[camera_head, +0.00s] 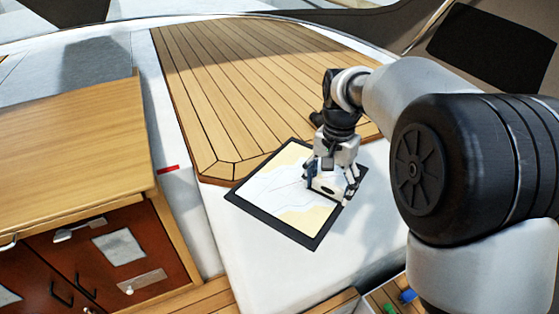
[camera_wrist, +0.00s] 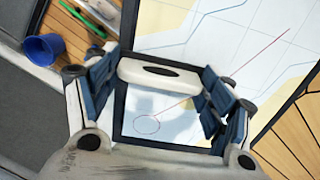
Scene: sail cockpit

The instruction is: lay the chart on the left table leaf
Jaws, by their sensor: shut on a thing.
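The chart (camera_head: 285,195) is a flat sheet with a black border, pale water and yellow land areas. In the head view it is over the white bench surface, with its far corner at the near end of a slatted wood panel. A white grip piece with a black oval (camera_wrist: 160,73) is on it. My gripper (camera_head: 333,183) is shut on this piece, and the blue finger pads show at its sides in the wrist view (camera_wrist: 160,85). I cannot tell whether the chart touches the bench. A smooth wooden top (camera_head: 65,140), perhaps the left table leaf, is at left, bare.
The slatted wood panel (camera_head: 240,90) is clear beyond the chart. Below the wooden top are brown cabinet fronts (camera_head: 110,250). A red strip (camera_head: 168,169) is beside it. A blue cup (camera_wrist: 43,50) and a green item (camera_wrist: 80,20) are low, off the bench.

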